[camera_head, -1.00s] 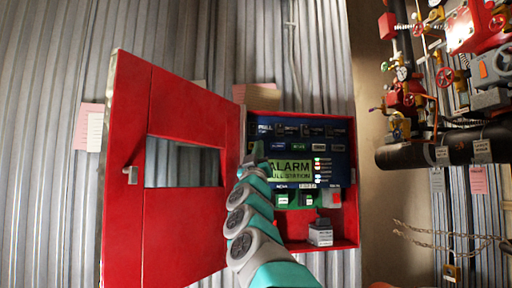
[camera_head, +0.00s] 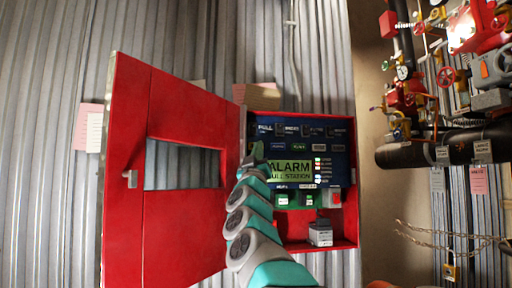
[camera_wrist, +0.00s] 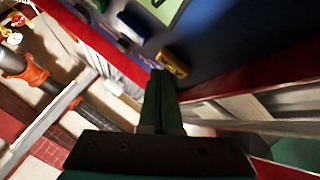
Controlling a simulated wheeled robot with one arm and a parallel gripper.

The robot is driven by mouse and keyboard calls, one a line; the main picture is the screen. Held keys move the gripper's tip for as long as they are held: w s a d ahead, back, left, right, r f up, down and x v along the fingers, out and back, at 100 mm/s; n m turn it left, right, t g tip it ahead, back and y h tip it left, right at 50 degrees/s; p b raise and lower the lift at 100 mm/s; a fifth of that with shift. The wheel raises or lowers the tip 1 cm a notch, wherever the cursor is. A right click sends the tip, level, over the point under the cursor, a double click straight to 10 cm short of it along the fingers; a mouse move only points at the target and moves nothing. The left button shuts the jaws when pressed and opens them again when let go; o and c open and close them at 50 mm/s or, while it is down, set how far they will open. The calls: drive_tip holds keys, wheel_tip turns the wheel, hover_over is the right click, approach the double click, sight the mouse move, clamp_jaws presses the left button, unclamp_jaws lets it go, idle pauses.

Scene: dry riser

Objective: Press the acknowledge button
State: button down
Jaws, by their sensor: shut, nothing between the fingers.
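A blue alarm panel (camera_head: 338,168) sits inside an open red cabinet (camera_head: 349,225). A lit green display (camera_head: 291,170) on it reads ALARM and, partly hidden, STATION. Small labelled buttons sit above and below the display; their lettering is too small to tell which one is acknowledge. My gripper (camera_head: 258,153) is shut and empty, in front of the panel's left part beside the display. In the wrist view its dark fingertips (camera_wrist: 161,76) are close to a yellow-edged button (camera_wrist: 174,63) on the blue face. I cannot tell whether they touch. My arm hides the panel's lower left.
The red cabinet door (camera_head: 178,115) stands open to the left, with a window opening. Green switches (camera_head: 282,199) and a grey block (camera_head: 320,234) are low in the cabinet. Black pipes (camera_head: 425,151) with red valves are at right. A chain (camera_head: 445,236) hangs below them.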

drive_tip(key=shift+w+a+f, duration=0.1)
drive_tip(key=shift+w+a, duration=0.05)
drive_tip(key=shift+w, duration=0.35)
idle(0.4)
drive_tip(key=shift+s, duration=0.15)
drive_tip(key=shift+s+d, duration=0.3)
drive_tip(key=shift+s, duration=0.45)
drive_tip(key=shift+s, duration=0.15)
drive_tip(key=s, duration=0.2)
drive_tip(key=s+d+b, duration=0.1)
drive_tip(key=s, duration=0.1)
drive_tip(key=shift+s+d, duration=0.2)
drive_tip(key=shift+s, duration=0.1)
idle(0.8)
